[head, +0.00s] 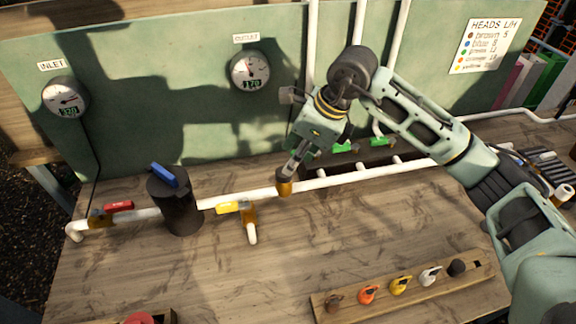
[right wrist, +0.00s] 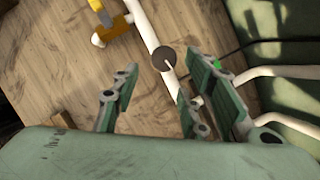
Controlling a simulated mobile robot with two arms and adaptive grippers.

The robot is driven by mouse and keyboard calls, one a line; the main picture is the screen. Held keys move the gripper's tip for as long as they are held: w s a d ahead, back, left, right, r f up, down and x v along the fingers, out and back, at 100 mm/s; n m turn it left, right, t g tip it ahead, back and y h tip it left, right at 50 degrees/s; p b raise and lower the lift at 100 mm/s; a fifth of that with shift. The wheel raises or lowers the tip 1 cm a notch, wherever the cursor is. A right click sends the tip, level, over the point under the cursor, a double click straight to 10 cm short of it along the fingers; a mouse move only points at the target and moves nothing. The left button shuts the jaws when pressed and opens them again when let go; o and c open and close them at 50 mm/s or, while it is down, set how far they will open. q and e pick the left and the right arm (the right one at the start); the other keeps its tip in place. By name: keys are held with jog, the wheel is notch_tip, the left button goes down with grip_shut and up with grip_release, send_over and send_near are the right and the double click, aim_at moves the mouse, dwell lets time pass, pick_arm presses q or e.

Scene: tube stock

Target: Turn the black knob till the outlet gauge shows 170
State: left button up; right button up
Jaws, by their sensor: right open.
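The black knob (right wrist: 164,58) shows in the right wrist view as a dark round cap with a pale pointer line, on the white pipe. In the head view my right gripper mostly hides it, above the brass valve body (head: 285,188). My right gripper (head: 291,168) points down over it. In the wrist view its fingers are spread (right wrist: 158,85), with the knob just beyond the tips and nothing held. The outlet gauge (head: 250,70) is on the green panel; its green digits look like 170, though small. My left gripper is not in view.
The inlet gauge (head: 66,97) is at the left. A red handle (head: 118,206), a black cylinder with a blue handle (head: 178,205) and a yellow handle (head: 229,207) sit along the pipe. A wooden rack (head: 340,305) with coloured tags is in front. Bare tabletop lies between.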

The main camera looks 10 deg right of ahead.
aim_at(284, 175)
jog(key=p+x, duration=0.1)
jog(key=x, duration=0.5)
jog(key=shift+a+f, duration=0.1)
jog(key=shift+f, duration=0.05)
jog(key=shift+c, duration=0.2)
